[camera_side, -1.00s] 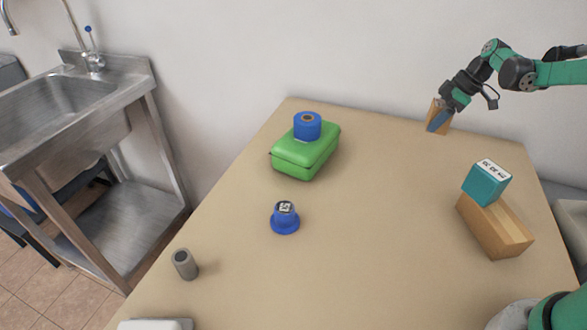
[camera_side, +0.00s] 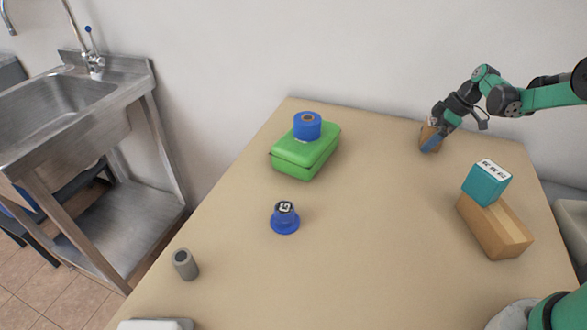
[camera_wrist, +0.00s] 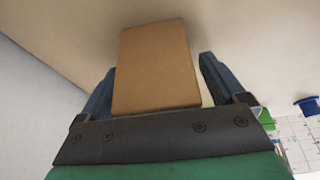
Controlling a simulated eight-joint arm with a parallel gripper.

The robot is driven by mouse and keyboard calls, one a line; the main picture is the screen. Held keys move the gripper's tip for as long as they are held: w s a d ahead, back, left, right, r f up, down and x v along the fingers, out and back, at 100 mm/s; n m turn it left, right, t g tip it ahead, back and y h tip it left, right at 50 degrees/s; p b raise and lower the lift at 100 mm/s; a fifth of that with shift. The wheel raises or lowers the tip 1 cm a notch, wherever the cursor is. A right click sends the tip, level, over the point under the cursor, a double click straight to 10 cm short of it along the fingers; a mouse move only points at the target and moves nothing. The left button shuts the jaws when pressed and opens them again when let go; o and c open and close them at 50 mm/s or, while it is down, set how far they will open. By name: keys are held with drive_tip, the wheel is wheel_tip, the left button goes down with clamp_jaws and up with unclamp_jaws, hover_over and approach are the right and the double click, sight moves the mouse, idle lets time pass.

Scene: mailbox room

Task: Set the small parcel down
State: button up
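The small parcel is a brown box (camera_side: 427,134) at the far right of the table in the side view. It also fills the middle of the wrist view (camera_wrist: 155,66). My gripper (camera_side: 432,139) reaches down to it from the upper right.
A teal box (camera_side: 486,184) sits on a longer brown box (camera_side: 495,228) at the right. A green case (camera_side: 305,155) carries a blue roll (camera_side: 307,126). A blue knob-like object (camera_side: 285,220) and a grey cylinder (camera_side: 185,264) stand nearer. The table's middle is clear.

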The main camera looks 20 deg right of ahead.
drive_tip(key=v, duration=1.2)
drive_tip(key=s+a+r+m+h, duration=0.25)
drive_tip(key=a+r+m, duration=0.2)
drive_tip(key=a, duration=0.75)
drive_tip(key=s+a+f+m+t, duration=0.2)
drive_tip(key=s+a+m+t, duration=0.2)
drive_tip(key=s+a, duration=0.5)
drive_tip(key=shift+s+a+f+h, duration=0.2)
drive_tip(key=shift+s+a+h, duration=0.15)
drive_tip(key=shift+a, duration=0.6)
